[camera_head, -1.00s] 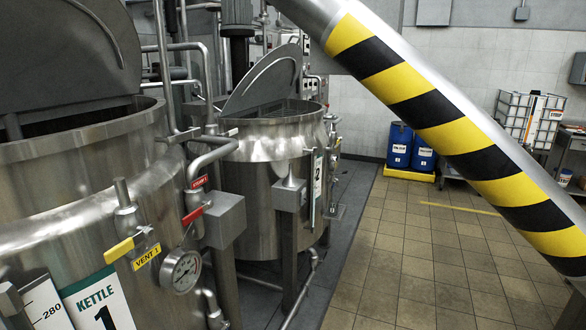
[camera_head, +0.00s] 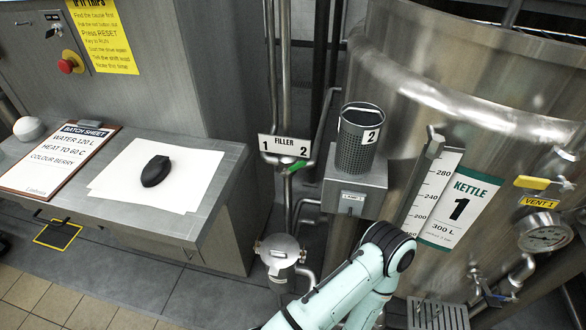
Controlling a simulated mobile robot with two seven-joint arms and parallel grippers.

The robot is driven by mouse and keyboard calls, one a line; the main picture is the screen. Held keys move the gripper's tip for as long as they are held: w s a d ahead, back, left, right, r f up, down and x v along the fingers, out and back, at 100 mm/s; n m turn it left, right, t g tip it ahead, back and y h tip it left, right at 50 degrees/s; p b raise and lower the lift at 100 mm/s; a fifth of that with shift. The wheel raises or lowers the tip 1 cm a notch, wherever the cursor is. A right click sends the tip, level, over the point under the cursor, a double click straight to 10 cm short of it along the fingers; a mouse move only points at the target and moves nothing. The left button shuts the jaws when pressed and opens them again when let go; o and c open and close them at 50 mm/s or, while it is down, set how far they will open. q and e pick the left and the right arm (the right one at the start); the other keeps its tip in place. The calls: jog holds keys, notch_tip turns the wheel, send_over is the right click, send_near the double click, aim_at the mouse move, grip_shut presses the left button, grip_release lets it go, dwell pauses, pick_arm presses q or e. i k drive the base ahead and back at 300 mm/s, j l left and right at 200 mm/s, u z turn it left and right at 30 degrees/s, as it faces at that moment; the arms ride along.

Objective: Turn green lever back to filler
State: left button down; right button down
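The green lever (camera_head: 299,166) is small and sits on the vertical pipework just below the white FILLER sign (camera_head: 285,148), which is marked 1 and 2. Its visible green part lies to the right of the pipe, under the 2, tilted slightly up to the right. The pipe junction at its base is too small to read clearly. One of my teal arms rises from the bottom edge and bends near the kettle. Neither gripper shows in this view.
Kettle 1 (camera_head: 505,70) stands at the right with a yellow vent lever (camera_head: 532,183) and a gauge (camera_head: 543,236). A mesh cup (camera_head: 358,145) rests on a grey box (camera_head: 352,190) right of the lever. A bench (camera_head: 218,185) holds papers and a black mouse (camera_head: 156,170).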

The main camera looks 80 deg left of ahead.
aim_at(292, 168)
jog(key=u, duration=0.45)
jog(key=l+u, duration=0.1)
jog(key=u, duration=0.75)
jog(key=k+u, duration=0.1)
jog(key=u, duration=1.25)
jog(key=k, duration=0.05)
